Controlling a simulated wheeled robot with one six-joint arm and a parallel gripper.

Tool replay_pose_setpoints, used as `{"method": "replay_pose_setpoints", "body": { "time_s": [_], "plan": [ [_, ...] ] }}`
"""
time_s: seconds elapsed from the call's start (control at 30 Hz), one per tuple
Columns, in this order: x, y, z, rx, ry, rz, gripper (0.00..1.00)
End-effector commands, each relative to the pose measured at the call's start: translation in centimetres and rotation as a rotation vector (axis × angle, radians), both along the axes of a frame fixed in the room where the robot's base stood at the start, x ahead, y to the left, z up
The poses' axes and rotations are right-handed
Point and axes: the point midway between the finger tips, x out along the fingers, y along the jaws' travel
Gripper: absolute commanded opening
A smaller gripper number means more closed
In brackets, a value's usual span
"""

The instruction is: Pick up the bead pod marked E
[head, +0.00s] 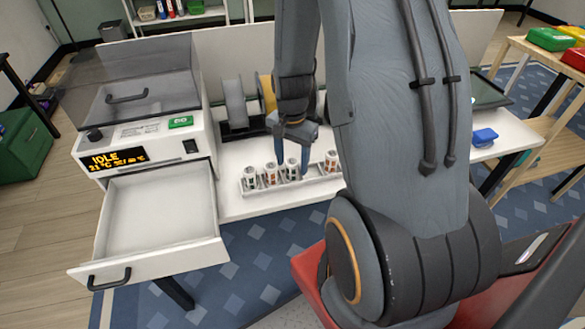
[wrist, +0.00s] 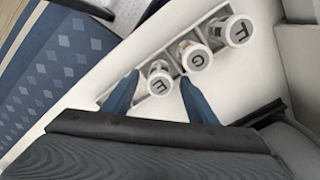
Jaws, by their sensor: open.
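The bead pod marked E (wrist: 159,83) stands in a white rack (wrist: 128,79), its lettered cap facing my wrist camera. My gripper (wrist: 159,77) is open, with one blue finger on each side of this pod's cap in the wrist view. In the head view, my gripper (head: 291,150) is over the rack (head: 318,184), around the pod third from the left (head: 292,169); letters cannot be read there. Contact between fingers and pod cannot be told. A pod marked G (wrist: 195,58) stands beside E, and another that looks like F (wrist: 238,31) stands beyond it.
An open, empty white drawer (head: 155,215) juts out at left below a machine whose display (head: 117,160) reads IDLE. Spools (head: 236,102) stand behind the rack. A small blue box (head: 484,138) sits at right. White table shows in front of the rack.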

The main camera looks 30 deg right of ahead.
Motion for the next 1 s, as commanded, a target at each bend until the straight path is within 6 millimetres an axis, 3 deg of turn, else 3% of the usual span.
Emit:
{"method": "replay_pose_setpoints", "body": {
  "time_s": [0.2, 0.5, 0.77, 1.0],
  "plan": [
    [0.0, 0.0, -1.9, 0.0, 0.0, 0.0, 0.53],
    [0.0, 0.0, -2.1, 0.0, -0.001, 0.001, 0.53],
    [0.0, 0.0, -2.1, 0.0, -0.001, 0.001, 0.09],
    [0.0, 0.0, -2.1, 0.0, -0.001, 0.001, 0.08]
  ]
}}
